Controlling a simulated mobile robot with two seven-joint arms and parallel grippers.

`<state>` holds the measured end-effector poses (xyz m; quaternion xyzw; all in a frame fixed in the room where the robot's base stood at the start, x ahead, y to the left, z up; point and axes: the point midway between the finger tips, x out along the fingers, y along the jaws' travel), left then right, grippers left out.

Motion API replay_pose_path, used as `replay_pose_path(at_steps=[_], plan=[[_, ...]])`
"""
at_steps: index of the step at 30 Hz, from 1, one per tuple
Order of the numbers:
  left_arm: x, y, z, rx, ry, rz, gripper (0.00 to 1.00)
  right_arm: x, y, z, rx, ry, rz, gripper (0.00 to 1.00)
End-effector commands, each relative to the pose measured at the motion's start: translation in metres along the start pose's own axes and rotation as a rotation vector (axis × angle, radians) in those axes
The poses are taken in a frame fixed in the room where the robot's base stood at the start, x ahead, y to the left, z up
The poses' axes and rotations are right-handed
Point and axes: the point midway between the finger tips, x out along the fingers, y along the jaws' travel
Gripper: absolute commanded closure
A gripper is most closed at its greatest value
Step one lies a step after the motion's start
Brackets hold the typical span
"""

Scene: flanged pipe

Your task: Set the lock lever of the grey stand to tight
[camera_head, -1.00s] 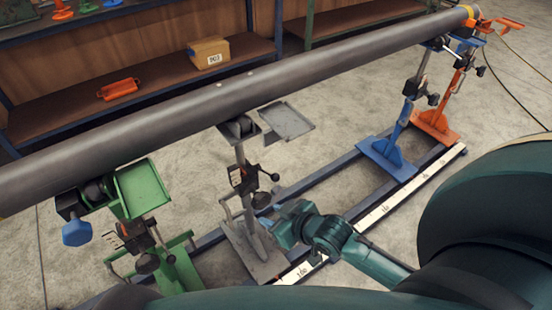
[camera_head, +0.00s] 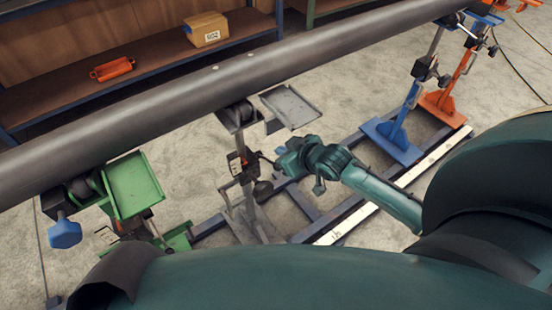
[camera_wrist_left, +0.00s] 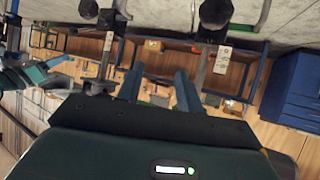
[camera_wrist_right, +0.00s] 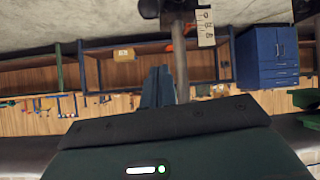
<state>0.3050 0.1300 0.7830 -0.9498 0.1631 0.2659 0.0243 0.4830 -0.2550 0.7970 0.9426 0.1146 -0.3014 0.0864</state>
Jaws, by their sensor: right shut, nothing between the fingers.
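The grey stand (camera_head: 245,205) stands under the pipe (camera_head: 200,85), between the green and blue stands. Its dark lock collar (camera_head: 237,165) is partway up the post, with a round dark knob (camera_head: 263,190) lower on its right. A thin lever reaches right from the collar towards my right gripper (camera_head: 281,160); its end is hard to make out there. The right gripper is shut and empty, just right of the collar; I cannot tell whether it touches the lever. Its closed fingers show in the right wrist view (camera_wrist_right: 158,86), beside a post. My left gripper (camera_wrist_left: 158,88) is open and empty.
The green stand (camera_head: 135,185) with its tray is at the left. The blue stand (camera_head: 400,130) and orange stand (camera_head: 450,90) are at the right. A base rail with a white scale (camera_head: 400,185) runs along the floor. A shelf (camera_head: 110,85) stands behind the pipe.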

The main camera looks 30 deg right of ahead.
Motion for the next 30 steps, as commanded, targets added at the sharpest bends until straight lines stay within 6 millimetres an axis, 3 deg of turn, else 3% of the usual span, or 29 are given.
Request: replay_pose_path(at_steps=[6,14,21,30], plan=[[0.004,-0.001,0.003,-0.008,0.009,0.001,0.64,0.045,0.000,0.000,0.001,0.001,0.000,1.00],[0.008,0.001,0.002,-0.034,0.025,0.004,0.64,0.089,-0.001,0.000,0.001,0.000,-0.001,1.00],[0.005,0.001,-0.004,-0.030,0.025,0.000,0.64,0.074,-0.001,0.031,0.000,-0.002,-0.001,1.00],[0.005,0.000,-0.001,-0.022,0.018,0.000,0.64,0.072,-0.001,0.038,-0.001,0.001,-0.001,1.00]])
